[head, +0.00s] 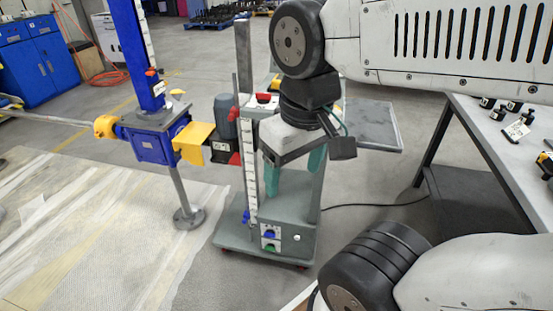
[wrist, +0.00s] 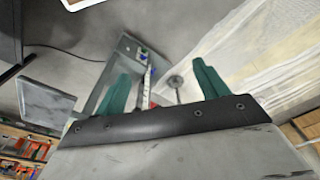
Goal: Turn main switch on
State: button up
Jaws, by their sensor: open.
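I cannot single out the main switch for certain. A small red part (head: 263,98) sits on top of the grey wheeled stand (head: 285,205), partly behind my arm. Low on the stand's front is a panel (head: 270,238) with blue and green parts and a small white round part (head: 297,238) beside it. My gripper (head: 293,182) points down in front of the stand, its teal fingers spread with nothing between them.
A blue screw jack (head: 150,140) with a yellow guard (head: 194,143) stands left of the stand. Plastic sheeting (head: 100,220) covers the floor at left. A table (head: 520,170) with small black parts is at right. A cable (head: 375,205) crosses the floor.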

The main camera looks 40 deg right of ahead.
aim_at(264, 98)
jog(key=u, duration=0.45)
jog(key=i, duration=1.1)
jog(key=z, duration=0.55)
